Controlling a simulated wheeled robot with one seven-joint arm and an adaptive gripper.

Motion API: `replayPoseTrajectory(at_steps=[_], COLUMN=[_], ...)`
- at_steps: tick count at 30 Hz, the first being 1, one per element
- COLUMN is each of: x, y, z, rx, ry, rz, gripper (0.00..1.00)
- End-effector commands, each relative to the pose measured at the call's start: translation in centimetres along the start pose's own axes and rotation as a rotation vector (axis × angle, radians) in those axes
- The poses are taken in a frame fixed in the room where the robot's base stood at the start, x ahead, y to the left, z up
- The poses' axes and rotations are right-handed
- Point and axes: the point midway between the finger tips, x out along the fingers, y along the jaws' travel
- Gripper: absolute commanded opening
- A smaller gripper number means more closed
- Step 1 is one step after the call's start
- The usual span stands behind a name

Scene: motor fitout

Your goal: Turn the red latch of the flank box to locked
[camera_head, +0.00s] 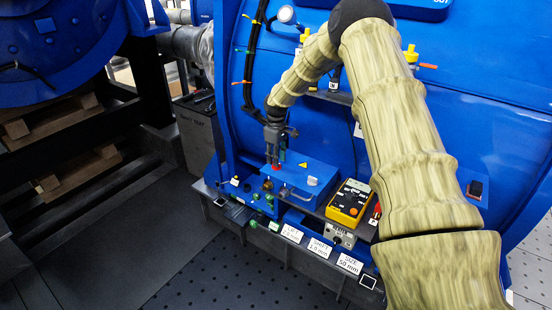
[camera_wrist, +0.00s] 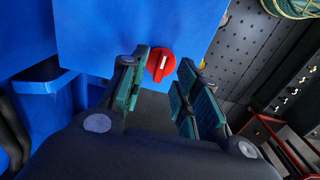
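The flank box (camera_head: 308,178) is a blue box on the side of the large blue motor housing. Its red latch (camera_wrist: 161,63) is a round red knob with a white line on it, near the edge of the blue box face in the wrist view. In the head view the latch (camera_head: 277,167) shows as a small red spot just under my gripper. My gripper (camera_wrist: 159,80) is open, its green-padded fingers to either side of the latch in the picture. I cannot tell whether the fingers touch it.
A yellow handheld meter (camera_head: 349,202) lies right of the box, with white label plates (camera_head: 291,233) along the ledge below. Black and coloured-tied cables (camera_head: 252,60) run down the housing above. A perforated panel (camera_wrist: 245,40) and open floor (camera_head: 190,250) lie beyond.

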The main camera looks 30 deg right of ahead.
Motion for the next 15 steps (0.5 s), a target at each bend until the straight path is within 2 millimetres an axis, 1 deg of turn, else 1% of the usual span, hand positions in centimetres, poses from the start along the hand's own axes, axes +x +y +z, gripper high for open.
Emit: replayPoseTrajectory(at_steps=[6,15], x=[1.4,1.7], y=[-0.1,-0.1], z=[0.0,0.0], rx=[-0.001,-0.001], ry=[-0.001,0.0], rz=[0.0,0.0], gripper=[0.31,0.31])
